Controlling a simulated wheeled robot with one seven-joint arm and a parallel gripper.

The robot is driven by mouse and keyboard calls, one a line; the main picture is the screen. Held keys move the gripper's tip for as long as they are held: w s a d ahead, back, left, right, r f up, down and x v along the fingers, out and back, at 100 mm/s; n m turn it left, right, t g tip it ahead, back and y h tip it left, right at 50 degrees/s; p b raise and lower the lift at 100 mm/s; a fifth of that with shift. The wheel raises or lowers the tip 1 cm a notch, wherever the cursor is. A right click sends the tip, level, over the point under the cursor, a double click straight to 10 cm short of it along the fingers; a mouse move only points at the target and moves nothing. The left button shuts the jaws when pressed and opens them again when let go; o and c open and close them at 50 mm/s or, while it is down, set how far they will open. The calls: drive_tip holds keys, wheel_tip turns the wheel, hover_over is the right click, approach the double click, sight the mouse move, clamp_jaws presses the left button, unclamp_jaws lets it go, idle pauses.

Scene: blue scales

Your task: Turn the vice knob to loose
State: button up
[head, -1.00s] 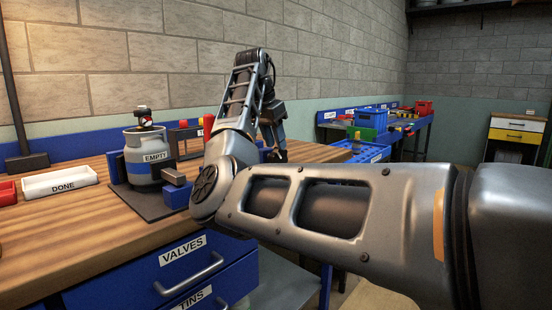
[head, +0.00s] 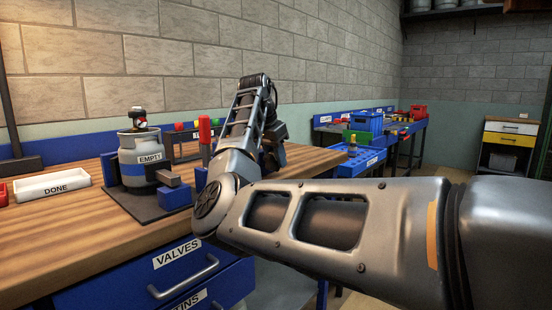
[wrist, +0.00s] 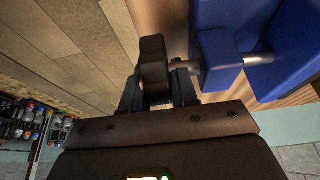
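In the wrist view, a dark block-like knob (wrist: 153,62) sits at the end of a metal shaft. The shaft runs right into the blue vice (wrist: 221,62). My gripper (wrist: 157,88) has one finger on each side of the knob. The fingers stand apart, and I cannot see clear contact with it. In the head view my gripper (head: 277,157) hangs at the table's far right end, partly behind my own arm. The knob is hidden there by the arm. A blue part shows just behind the arm, too covered to make out.
A gas bottle (head: 142,158) labelled EMPTY stands on a dark base plate (head: 128,203) beside a blue block (head: 175,196). A white DONE tray (head: 52,186) lies at left on the wooden table (head: 60,235). A red-topped post (head: 204,132) stands near my arm.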

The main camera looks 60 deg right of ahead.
clamp_jaws()
drive_tip(key=shift+p, duration=0.35)
drive_tip(key=shift+a+r+g+h+p, duration=0.1)
drive_tip(key=shift+g+h+p, duration=0.2)
drive_tip(key=shift+h+p, duration=0.5)
drive_tip(key=shift+g+h+p, duration=0.3)
drive_tip(key=shift+h+p, duration=0.05)
drive_tip(key=shift+h, duration=1.15)
drive_tip(key=shift+o, duration=2.4)
unclamp_jaws()
